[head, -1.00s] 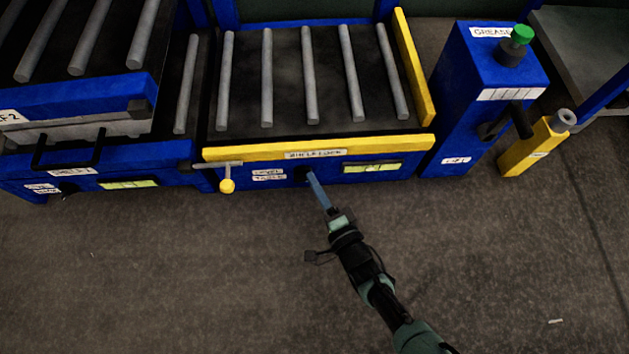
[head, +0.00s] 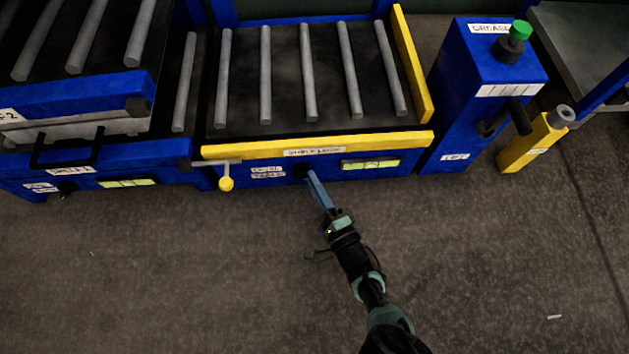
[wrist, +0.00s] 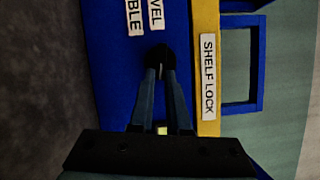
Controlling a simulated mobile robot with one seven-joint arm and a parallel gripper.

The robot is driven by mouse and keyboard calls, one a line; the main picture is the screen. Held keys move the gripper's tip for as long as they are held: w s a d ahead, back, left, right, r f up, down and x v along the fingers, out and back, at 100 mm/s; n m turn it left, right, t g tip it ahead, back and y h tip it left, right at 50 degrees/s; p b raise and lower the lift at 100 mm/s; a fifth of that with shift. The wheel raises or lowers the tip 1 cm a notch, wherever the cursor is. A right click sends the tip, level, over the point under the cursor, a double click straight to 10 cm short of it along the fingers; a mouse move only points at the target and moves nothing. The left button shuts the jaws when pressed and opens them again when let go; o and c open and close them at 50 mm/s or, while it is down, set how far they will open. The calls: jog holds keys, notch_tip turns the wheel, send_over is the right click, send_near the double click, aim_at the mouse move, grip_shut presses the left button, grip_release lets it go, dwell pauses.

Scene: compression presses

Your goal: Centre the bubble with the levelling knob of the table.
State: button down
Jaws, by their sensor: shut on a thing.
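The roller table (head: 320,143) has a blue front face with a yellow edge. Its black levelling knob (wrist: 158,58) sits on that face beside the "LEVEL TABLE" label (head: 268,172). My gripper (head: 309,176) reaches the face, and its long blue-grey fingers are shut on the knob. The wrist view shows the two fingertips (wrist: 160,72) on either side of the knob. The table's yellow-green level vial (head: 370,164) is to the right of the knob in the head view. Its bubble is too small to place. In the wrist view the vial is mostly hidden behind my fingers.
A yellow-balled lever (head: 226,183) hangs left of the knob. A second unit with its own knob (head: 67,189) and vial (head: 128,183) stands at the left. The blue grease cabinet (head: 462,110) and a yellow post (head: 530,145) stand at the right. The floor in front is clear.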

jog(key=shift+s+a, duration=0.1)
jog(key=c, duration=0.9)
grip_release()
jog(key=p+v, duration=0.1)
jog(key=v, duration=1.2)
jog(key=shift+p, duration=0.35)
